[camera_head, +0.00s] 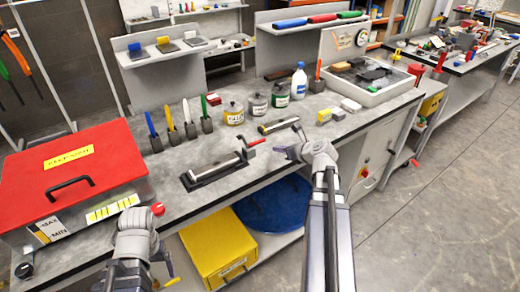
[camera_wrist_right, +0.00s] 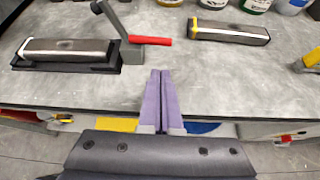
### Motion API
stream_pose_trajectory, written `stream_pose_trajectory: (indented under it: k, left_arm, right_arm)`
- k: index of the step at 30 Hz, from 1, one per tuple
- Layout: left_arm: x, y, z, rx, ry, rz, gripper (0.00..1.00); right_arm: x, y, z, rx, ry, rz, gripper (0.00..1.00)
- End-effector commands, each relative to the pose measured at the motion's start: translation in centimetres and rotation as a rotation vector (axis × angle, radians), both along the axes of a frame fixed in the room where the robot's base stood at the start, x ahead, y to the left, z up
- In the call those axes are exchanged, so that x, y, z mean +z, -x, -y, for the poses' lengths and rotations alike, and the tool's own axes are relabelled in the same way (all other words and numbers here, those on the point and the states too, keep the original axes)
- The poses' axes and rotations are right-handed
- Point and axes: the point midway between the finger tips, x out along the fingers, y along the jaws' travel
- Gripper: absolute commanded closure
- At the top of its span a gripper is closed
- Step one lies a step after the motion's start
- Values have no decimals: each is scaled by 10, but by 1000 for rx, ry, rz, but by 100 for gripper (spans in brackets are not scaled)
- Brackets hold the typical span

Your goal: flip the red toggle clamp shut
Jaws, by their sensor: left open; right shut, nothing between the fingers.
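The toggle clamp has a red handle (camera_head: 256,142), which also shows in the right wrist view (camera_wrist_right: 150,41). The handle points right, away from the fixture, and the dark clamp arm (camera_wrist_right: 110,18) is tilted up, clear of the bar. A grey metal bar (camera_head: 215,166) lies in a black fixture (camera_head: 200,183) left of the clamp. My right gripper (camera_wrist_right: 160,100) is shut and empty, in front of and apart from the handle. In the head view it is to the right of the clamp (camera_head: 290,148). My left gripper (camera_head: 138,222) is open at the front left; its fingers are hard to make out.
A red-lidded box (camera_head: 75,165) fills the bench's left end. A second bar (camera_head: 278,125) lies behind the clamp. Jars (camera_head: 257,105), a white bottle (camera_head: 299,82) and upright coloured tools (camera_head: 170,122) stand along the back. Bare bench lies around my right gripper.

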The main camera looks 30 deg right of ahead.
Motion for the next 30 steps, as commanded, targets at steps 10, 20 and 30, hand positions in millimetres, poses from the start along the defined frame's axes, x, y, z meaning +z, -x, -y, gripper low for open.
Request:
stream_pose_trajectory:
  k: [10, 20, 30]
  left_arm:
    - [-4, 0, 0, 0, 0, 0, 8]
    - [-33, 0, 0, 0, 0, 0, 8]
    - [-50, 0, 0, 0, 0, 0, 8]
  right_arm:
    - [-4, -4, -1, 3, 1, -1, 100]
    - [-33, -51, -5, 5, 2, -1, 100]
    - [-50, -83, -9, 3, 3, -1, 100]
